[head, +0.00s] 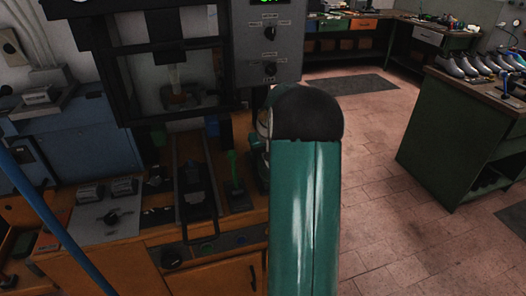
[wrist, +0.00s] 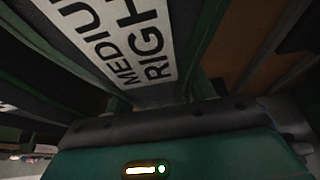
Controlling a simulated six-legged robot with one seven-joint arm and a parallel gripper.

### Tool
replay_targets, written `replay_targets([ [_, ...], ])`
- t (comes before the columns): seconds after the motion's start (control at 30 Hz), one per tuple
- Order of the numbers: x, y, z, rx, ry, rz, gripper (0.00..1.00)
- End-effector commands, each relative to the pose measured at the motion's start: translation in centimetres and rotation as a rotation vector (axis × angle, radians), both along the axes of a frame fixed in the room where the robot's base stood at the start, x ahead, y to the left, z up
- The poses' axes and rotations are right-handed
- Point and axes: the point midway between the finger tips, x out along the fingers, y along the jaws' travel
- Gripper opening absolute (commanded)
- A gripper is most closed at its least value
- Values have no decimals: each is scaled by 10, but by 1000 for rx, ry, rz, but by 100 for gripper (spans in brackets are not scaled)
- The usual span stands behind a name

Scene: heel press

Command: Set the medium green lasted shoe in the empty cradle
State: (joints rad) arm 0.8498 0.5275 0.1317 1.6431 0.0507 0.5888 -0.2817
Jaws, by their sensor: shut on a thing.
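In the wrist view my gripper (wrist: 160,100) is shut on a dark green thing bearing a white label (wrist: 130,35) that reads MEDIUM RIGHT, which I take for the medium green lasted shoe. The label fills the upper middle, very close to the camera, and the shoe's full outline is cut off. In the head view my teal arm covers the lower middle and hides most of the gripper and the shoe. I cannot clearly pick out the empty cradle. A long dark slide frame (head: 195,190) lies on the bench under the press, left of my arm.
The heel press (head: 165,60) with its grey control box (head: 270,45) stands behind the bench. A small upright bright green part (head: 233,166) stands right of the slide. A green cabinet (head: 455,140) with several grey shoes is at the right. The tiled floor between is clear.

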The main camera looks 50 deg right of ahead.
Motion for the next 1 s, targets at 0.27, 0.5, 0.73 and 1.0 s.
replay_targets([
  [0.27, 0, 0, -2, -1, -2, 0, 23],
  [0.5, 0, 0, -3, 0, -1, 0, 80],
  [0.73, -1, 1, -2, 0, 1, 0, 80],
  [1.0, -13, 7, 35, -4, -2, 0, 80],
])
